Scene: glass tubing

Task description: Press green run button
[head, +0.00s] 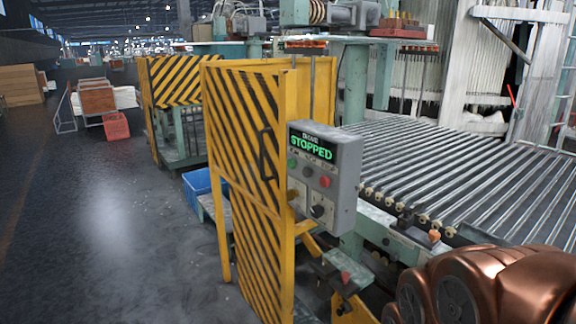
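A grey control box (348,190) is mounted beside a yellow-and-black striped guard panel, near the middle of the head view. Its dark display (312,146) reads "STOPPED" in green letters. Below the display is a row of small buttons. The green button (292,163) is at the left end and the red button (325,181) at the right end. A black knob (317,211) sits lower on the box. My copper-coloured arm shows at the bottom right, apart from the box in the picture. My gripper is not in view.
The striped guard panel (245,185) stands directly left of the box. A roller conveyor (470,175) extends to the right behind it. A small red-topped fixture (345,277) is below the box. A blue crate (197,187) is behind the guard. Open floor lies at left.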

